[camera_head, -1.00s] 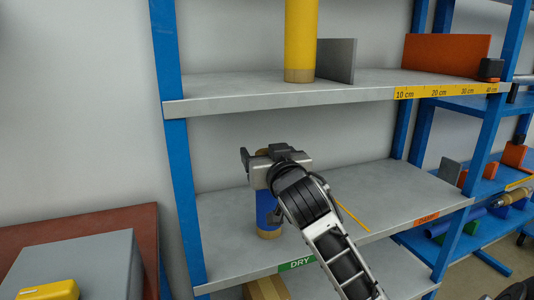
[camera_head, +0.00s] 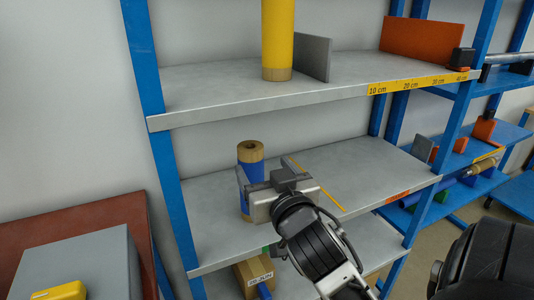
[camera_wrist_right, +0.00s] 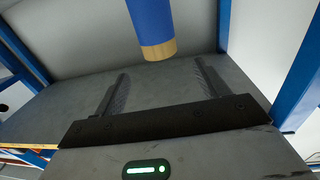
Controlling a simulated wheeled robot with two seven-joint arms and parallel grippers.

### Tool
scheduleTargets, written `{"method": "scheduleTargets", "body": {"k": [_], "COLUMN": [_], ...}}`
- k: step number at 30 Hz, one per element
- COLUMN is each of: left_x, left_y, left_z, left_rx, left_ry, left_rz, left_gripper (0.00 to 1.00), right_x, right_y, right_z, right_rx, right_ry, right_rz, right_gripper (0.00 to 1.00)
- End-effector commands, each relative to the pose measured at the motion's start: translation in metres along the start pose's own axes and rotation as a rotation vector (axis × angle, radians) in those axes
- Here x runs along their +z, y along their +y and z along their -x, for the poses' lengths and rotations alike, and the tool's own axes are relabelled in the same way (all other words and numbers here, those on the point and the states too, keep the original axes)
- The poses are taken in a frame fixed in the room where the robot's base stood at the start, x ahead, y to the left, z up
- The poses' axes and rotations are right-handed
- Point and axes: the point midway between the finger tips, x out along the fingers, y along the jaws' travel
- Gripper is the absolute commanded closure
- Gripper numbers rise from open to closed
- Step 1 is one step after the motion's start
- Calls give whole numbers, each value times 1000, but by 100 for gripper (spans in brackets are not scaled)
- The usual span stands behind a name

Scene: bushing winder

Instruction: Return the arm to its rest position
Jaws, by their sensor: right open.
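My right gripper (camera_head: 266,170) is open and empty, in front of the middle shelf in the head view. A blue roll (camera_head: 246,172) with tan ends stands upright on that shelf, just past the gripper and partly hidden by it. In the right wrist view, the blue roll (camera_wrist_right: 152,18) and its tan end lie beyond the open fingertips (camera_wrist_right: 161,68), apart from them. My right arm reaches in from the bottom of the head view. My left gripper is not in view.
A yellow roll (camera_head: 278,38) stands on the upper shelf (camera_head: 215,88) beside a grey plate (camera_head: 314,58). Blue uprights (camera_head: 143,60) frame the shelves. A cardboard box (camera_head: 254,272) sits below. A grey case (camera_head: 80,262) with a yellow item (camera_head: 58,292) is at lower left.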

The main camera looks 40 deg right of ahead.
Motion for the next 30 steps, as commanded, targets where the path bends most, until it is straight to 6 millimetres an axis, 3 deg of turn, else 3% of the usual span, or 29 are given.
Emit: {"method": "scheduleTargets", "body": {"k": [23, 26, 29, 30], "left_x": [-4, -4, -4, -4], "left_y": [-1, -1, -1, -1], "left_z": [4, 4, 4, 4], "left_rx": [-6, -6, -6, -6], "left_ry": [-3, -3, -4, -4], "left_rz": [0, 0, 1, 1], "left_gripper": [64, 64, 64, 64], "right_x": [1, 13, 47, 67], "right_y": [0, -2, -8, -12], "right_z": [7, 10, 20, 28], "right_rx": [-2, -5, -20, -34], "right_ry": [-3, -53, -202, -289], "right_rz": [3, 12, 41, 61], "right_gripper": [26, 26, 26, 26]}}
